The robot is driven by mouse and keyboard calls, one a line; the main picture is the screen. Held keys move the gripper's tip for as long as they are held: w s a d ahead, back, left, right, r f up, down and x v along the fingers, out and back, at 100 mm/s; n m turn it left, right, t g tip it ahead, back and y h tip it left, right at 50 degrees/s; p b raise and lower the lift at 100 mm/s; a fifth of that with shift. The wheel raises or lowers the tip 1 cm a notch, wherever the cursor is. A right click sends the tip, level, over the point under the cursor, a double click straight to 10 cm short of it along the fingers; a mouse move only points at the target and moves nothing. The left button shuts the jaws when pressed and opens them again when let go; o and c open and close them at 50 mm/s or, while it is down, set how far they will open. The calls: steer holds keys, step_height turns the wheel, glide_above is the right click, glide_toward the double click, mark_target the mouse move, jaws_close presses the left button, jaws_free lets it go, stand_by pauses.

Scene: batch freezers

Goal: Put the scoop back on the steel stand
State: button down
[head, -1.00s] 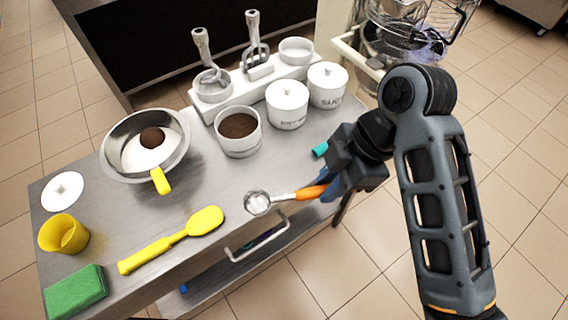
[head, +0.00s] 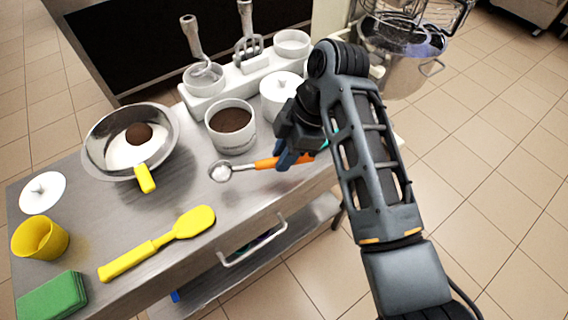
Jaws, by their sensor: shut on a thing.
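The scoop (head: 241,167) has an orange handle and a small round metal bowl that looks pale inside; I cannot tell whether it holds anything. My gripper (head: 286,160) has blue fingers and is shut on the orange handle. The scoop lies nearly level, its bowl pointing left, near the front edge of the steel-topped table (head: 180,193). I cannot tell whether the scoop touches the tabletop. I see no separate steel stand for certain. A pale rack (head: 222,82) at the back holds white cups and upright steel utensils.
A cup of brown powder (head: 248,135) stands just behind the scoop. A steel bowl (head: 95,150) with a yellow handle, a yellow spatula (head: 190,222), a yellow cup (head: 58,238) and a green sponge (head: 50,300) are leftward. A lidded white jar (head: 278,101) stands near my arm.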

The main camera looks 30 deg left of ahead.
steer(key=shift+f, duration=2)
steer(key=shift+f, duration=0.1)
steer(key=c, duration=1)
jaws_free()
steer(key=shift+o, duration=0.2)
steer(key=v, duration=1.2)
